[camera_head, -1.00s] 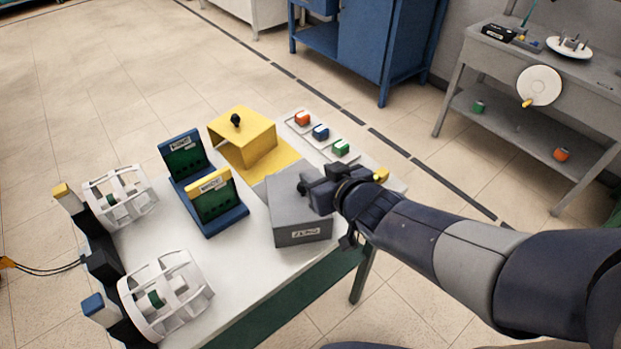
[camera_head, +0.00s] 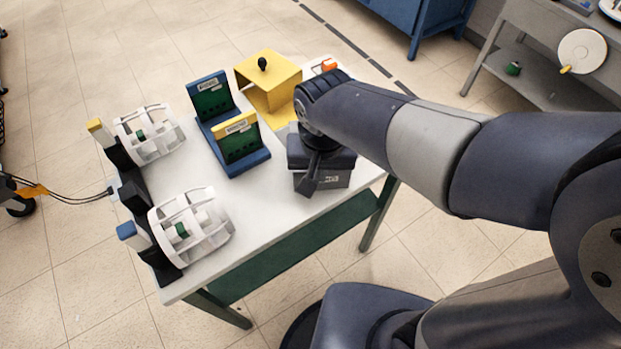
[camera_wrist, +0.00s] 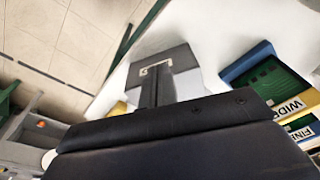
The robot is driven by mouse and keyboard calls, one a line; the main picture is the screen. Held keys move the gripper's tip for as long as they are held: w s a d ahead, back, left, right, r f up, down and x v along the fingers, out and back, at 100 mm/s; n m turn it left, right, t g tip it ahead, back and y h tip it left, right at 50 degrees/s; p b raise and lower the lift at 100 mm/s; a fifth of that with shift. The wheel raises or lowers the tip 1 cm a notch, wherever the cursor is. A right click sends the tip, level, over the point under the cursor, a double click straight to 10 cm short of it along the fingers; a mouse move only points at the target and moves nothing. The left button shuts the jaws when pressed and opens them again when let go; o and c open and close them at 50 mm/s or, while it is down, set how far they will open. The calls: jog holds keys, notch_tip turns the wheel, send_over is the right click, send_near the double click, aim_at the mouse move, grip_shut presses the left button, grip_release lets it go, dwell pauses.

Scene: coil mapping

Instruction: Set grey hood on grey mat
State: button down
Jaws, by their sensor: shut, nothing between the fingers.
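The grey hood (camera_head: 335,179) stands on the white table near its front right edge. Its labelled front shows below my gripper, and most of its top is hidden. It also shows in the wrist view (camera_wrist: 180,54). My gripper (camera_head: 308,188) is shut and empty, pointing down at the hood's front left part; whether it touches cannot be told. In the wrist view the dark fingers (camera_wrist: 152,92) cover part of the hood's label. The grey mat cannot be made out clearly; my arm and the hood hide that area.
A yellow hood (camera_head: 270,82) with a black knob stands behind. The blue rack (camera_head: 240,165) with green boards is close on the left. Two white coil frames (camera_head: 192,222) stand on the table's left side. White table top (camera_head: 250,225) is clear in front.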

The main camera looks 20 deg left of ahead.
jog(key=shift+g+h, duration=0.3)
jog(key=shift+g, duration=0.3)
jog(key=f, duration=0.3)
jog(key=s+f, duration=0.1)
jog(key=f, duration=0.2)
jog(key=s+f, duration=0.1)
jog(key=f, duration=0.2)
jog(key=shift+s+a+f, duration=0.1)
jog(key=shift+a+f, duration=0.15)
jog(key=shift+f, duration=0.05)
jog(key=w, duration=0.1)
jog(key=w+a+p, duration=0.1)
jog(key=shift+w+r, duration=0.25)
jog(key=shift+w, duration=0.05)
jog(key=shift+w+a, duration=0.15)
jog(key=shift+w, duration=0.5)
jog(key=w, duration=0.2)
jog(key=w+a, duration=0.1)
jog(key=w, duration=0.1)
jog(key=w+a, duration=0.1)
jog(key=w, duration=0.1)
jog(key=shift+w, duration=0.25)
jog(key=shift+s+d, duration=0.1)
jog(key=shift+s, duration=0.05)
